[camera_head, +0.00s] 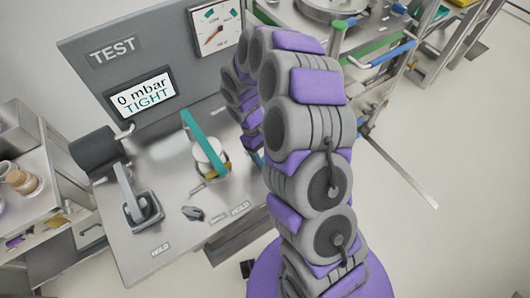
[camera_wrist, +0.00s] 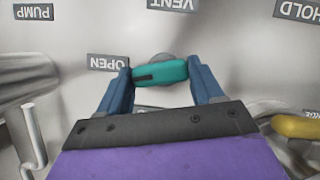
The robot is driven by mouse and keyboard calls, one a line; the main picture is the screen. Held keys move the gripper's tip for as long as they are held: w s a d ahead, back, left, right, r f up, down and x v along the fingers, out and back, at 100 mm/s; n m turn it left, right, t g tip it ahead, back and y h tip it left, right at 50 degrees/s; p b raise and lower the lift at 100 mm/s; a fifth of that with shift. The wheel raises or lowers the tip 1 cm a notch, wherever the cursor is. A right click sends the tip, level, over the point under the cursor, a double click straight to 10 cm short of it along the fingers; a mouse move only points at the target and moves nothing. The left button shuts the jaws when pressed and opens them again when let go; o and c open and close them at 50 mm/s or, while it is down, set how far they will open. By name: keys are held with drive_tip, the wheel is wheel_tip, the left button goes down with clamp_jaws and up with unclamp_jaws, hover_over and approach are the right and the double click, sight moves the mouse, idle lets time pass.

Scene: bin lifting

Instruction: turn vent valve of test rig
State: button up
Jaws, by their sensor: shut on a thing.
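The test rig (camera_head: 165,215) is a grey bench with an upright panel marked TEST. Its screen (camera_head: 140,94) reads "0 mbar TIGHT". In the wrist view, my gripper (camera_wrist: 160,76) has its two blue fingers on either side of a teal handle (camera_wrist: 174,71) with a dark mark, and is shut on it. The handle lies roughly crosswise in the picture, between the VENT label (camera_wrist: 172,4) and the OPEN label (camera_wrist: 107,62). A grey round part shows just behind it. In the head view, my arm hides the gripper and this handle.
A teal bar (camera_head: 205,143) stands over a white round part on the bench. A lever (camera_head: 131,192) stands at the left near a HOLD label. A dial (camera_head: 215,27) sits on the panel. A yellow part (camera_wrist: 297,126) lies right of my gripper.

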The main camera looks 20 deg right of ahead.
drive_tip(key=shift+d+r+m+y+p, duration=0.2)
drive_tip(key=shift+m+y+p, duration=0.1)
drive_tip(key=shift+m+p, duration=0.55)
drive_tip(key=shift+f+m+g+y+p, duration=0.15)
drive_tip(key=shift+m+g+y+p, duration=0.15)
drive_tip(key=shift+m+p, duration=0.45)
drive_tip(key=shift+a, duration=0.1)
drive_tip(key=o, duration=1)
drive_tip(key=shift+o, duration=0.2)
drive_tip(key=p+v, duration=0.2)
drive_tip(key=v, duration=1.5)
